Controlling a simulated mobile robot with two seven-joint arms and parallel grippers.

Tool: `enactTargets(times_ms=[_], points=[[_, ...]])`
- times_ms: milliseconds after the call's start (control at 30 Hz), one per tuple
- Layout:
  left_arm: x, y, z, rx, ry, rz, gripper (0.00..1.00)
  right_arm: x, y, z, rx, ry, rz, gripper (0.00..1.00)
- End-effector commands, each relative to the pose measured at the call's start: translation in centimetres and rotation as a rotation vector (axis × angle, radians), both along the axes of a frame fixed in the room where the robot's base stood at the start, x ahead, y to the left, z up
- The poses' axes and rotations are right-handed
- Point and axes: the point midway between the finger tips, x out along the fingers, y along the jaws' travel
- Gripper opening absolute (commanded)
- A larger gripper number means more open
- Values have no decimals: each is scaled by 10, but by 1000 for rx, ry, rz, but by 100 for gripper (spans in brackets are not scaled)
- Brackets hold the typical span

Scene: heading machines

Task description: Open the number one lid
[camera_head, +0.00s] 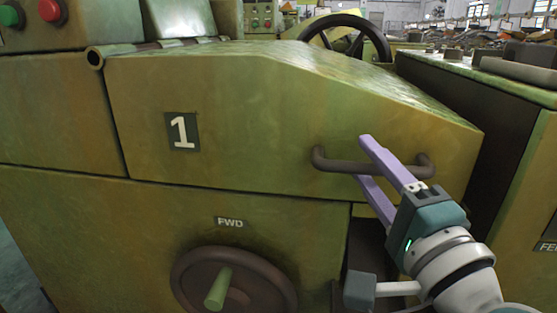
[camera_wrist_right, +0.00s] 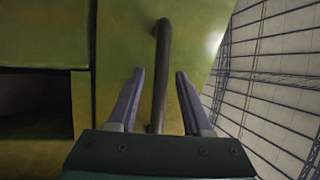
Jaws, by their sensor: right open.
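The number one lid (camera_head: 265,110) is a worn green metal cover with a "1" plate (camera_head: 182,132). It lies closed on the machine in the head view. Its dark bar handle (camera_head: 340,166) is at the lower right of the lid's front. My right gripper (camera_head: 364,160) is open at the handle, with one purple finger above the bar and one below. In the right wrist view, the handle (camera_wrist_right: 161,70) runs between the two spread fingers (camera_wrist_right: 160,74); whether they touch it I cannot tell. My left gripper is not in view.
A handwheel (camera_head: 245,290) under a "FWD" label (camera_head: 230,223) sits below the lid. Another green machine part (camera_head: 520,140) stands close on the right, across a dark gap. A black steering-type wheel (camera_head: 345,25) rises behind the lid. Red and green buttons (camera_head: 50,10) are at upper left.

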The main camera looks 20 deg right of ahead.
Motion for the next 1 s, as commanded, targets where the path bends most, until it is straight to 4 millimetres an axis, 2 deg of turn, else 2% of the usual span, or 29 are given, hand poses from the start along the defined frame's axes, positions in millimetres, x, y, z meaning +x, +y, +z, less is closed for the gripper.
enactTargets(times_ms=[100, 533, 1000], points=[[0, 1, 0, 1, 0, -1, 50, 0, 0, 0, 0, 0, 0, 47], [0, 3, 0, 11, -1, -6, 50, 0, 0, 0, 0, 0, 0, 0], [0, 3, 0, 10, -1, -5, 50, -1, 0, 0, 0, -1, 0, 0]])
